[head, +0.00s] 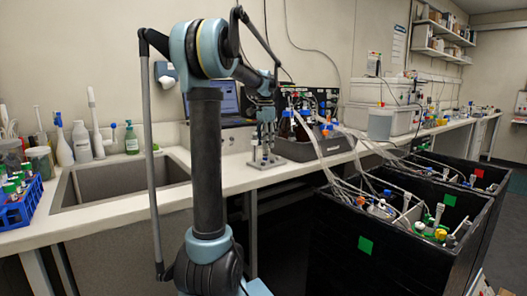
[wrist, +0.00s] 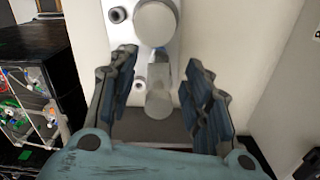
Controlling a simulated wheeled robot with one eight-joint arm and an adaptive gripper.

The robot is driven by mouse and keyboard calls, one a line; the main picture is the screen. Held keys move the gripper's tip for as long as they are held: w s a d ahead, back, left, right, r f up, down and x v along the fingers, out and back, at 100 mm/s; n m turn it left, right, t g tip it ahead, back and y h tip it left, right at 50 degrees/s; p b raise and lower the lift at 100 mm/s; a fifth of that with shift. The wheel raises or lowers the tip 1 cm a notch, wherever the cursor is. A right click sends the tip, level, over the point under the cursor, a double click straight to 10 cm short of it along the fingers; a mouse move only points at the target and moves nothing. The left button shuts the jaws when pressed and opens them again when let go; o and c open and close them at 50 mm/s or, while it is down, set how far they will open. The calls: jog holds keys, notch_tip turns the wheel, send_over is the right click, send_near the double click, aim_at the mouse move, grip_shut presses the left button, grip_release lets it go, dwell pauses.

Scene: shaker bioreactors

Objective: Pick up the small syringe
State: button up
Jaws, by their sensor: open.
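My gripper (wrist: 159,60) is open in the wrist view, with one finger on each side of a small syringe (wrist: 158,104). The syringe has a pale round end and a translucent body, and it stands in a light grey rack (wrist: 122,35). I see no finger touching it. A larger pale round end of a second syringe (wrist: 154,22) shows just beyond the fingertips. In the head view my gripper (head: 266,132) points down just over the rack (head: 265,163) on the bench. The syringes are too small there to tell apart.
A dark tray with bottles (head: 312,148) stands right of the rack. A sink (head: 120,185) is to the left. Black bioreactor boxes (head: 400,235) with tubes stand in front of the bench. A laptop (head: 222,103) is behind.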

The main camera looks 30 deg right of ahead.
jog(key=shift+f, duration=1.4)
jog(key=c, duration=1.1)
grip_shut()
jog(key=shift+r, duration=0.1)
notch_tip(320, 180, up, 10)
jog(key=shift+f, duration=0.1)
